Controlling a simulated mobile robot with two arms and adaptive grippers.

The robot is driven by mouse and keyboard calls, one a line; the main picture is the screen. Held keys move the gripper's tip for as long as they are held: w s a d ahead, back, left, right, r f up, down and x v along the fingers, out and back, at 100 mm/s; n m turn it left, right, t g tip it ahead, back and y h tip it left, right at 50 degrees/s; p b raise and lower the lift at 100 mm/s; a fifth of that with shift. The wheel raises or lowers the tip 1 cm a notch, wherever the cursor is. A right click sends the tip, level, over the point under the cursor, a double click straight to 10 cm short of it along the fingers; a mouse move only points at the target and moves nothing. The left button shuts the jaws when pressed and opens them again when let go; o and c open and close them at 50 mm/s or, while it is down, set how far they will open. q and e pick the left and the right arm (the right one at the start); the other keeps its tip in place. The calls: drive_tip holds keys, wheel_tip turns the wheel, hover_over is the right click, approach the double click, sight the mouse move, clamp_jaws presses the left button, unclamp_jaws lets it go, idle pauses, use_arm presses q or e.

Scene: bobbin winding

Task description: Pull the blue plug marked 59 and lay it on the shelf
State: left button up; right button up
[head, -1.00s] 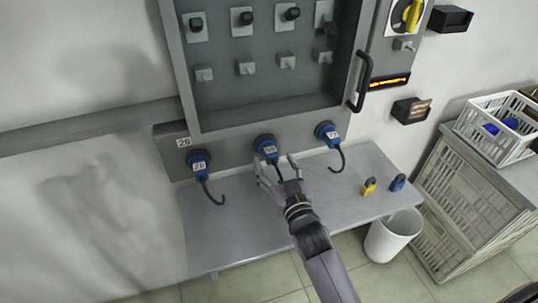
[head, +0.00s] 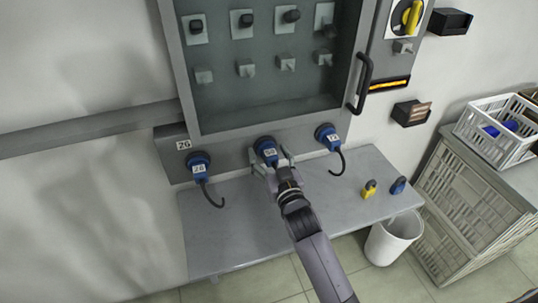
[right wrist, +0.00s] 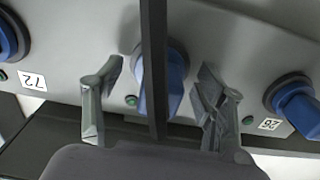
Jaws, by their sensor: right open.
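The blue plug marked 59 (head: 267,150) sits in the middle socket under the cabinet; its small label is hard to read. In the right wrist view the plug (right wrist: 175,82) is between my fingers, partly hidden by a dark vertical bar that may be its cable. My right gripper (head: 272,163) is open around the plug, a finger on each side; it also shows in the right wrist view (right wrist: 158,105). I cannot tell whether the fingers touch it. The grey shelf (head: 235,225) lies below the sockets. My left gripper is out of view.
Blue plugs with hanging cables sit left (head: 199,167) and right (head: 328,136) of the middle one. A yellow padlock (head: 369,189) and a blue padlock (head: 398,185) stand on the shelf's right part. A white bin (head: 392,238) stands below. The shelf's left part is clear.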

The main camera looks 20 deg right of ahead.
drive_tip(key=shift+p, duration=0.45)
idle(0.6)
drive_tip(key=shift+c, duration=0.5)
clamp_jaws()
drive_tip(key=shift+s+d+p, duration=0.1)
drive_tip(key=shift+s+p, duration=1.1)
drive_tip(key=shift+s, duration=1.8)
approach(275, 167)
drive_tip(key=s+d+r, duration=0.1)
drive_tip(key=s+r, duration=0.5)
drive_tip(key=s, duration=0.3)
drive_tip(key=shift+d+h, duration=0.25)
drive_tip(key=shift+h, duration=0.05)
